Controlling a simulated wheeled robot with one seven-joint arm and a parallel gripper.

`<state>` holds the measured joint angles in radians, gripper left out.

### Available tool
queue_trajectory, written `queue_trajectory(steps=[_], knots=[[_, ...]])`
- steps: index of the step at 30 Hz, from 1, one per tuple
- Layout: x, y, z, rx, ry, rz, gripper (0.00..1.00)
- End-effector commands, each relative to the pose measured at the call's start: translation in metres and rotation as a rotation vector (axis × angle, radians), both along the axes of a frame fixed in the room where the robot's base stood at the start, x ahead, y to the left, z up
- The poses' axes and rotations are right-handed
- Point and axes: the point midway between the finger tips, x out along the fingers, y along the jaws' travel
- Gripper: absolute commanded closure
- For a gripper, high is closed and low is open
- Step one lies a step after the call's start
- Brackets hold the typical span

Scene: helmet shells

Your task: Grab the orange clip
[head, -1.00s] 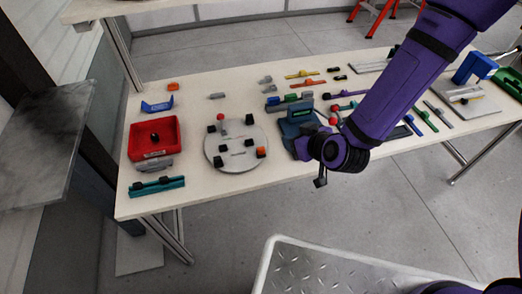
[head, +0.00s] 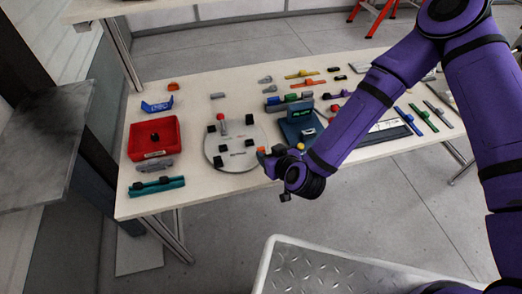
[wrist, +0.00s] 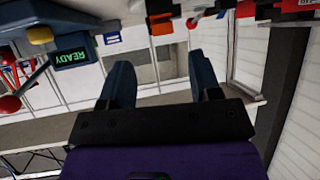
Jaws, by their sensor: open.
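The orange clip (head: 261,150) is at the right rim of the round grey plate (head: 230,165), in the head view. It also shows near the top middle of the wrist view as an orange block (wrist: 161,25) with a dark part behind it. My gripper (head: 268,159) is right beside the clip in the head view, partly blocking the view of it. In the wrist view, the two dark fingers of my gripper (wrist: 161,78) are apart with nothing between them, and the clip appears beyond the gap.
A red tray (head: 172,132) and a teal bar (head: 157,188) lie left of the plate. The plate carries several black blocks and a red knob (head: 221,118). A device with a green screen (head: 299,115) stands to its right. Another orange piece (head: 173,86) lies at the back left.

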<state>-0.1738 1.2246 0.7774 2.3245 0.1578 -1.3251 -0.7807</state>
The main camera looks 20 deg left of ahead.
Motion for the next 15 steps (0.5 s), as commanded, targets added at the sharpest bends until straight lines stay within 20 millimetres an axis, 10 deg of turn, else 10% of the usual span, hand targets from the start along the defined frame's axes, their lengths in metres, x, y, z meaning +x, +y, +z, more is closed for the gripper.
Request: queue_trajectory(steps=[15], knots=[[0.028,0.031,-0.028,-0.001,0.000,-0.001,0.42]])
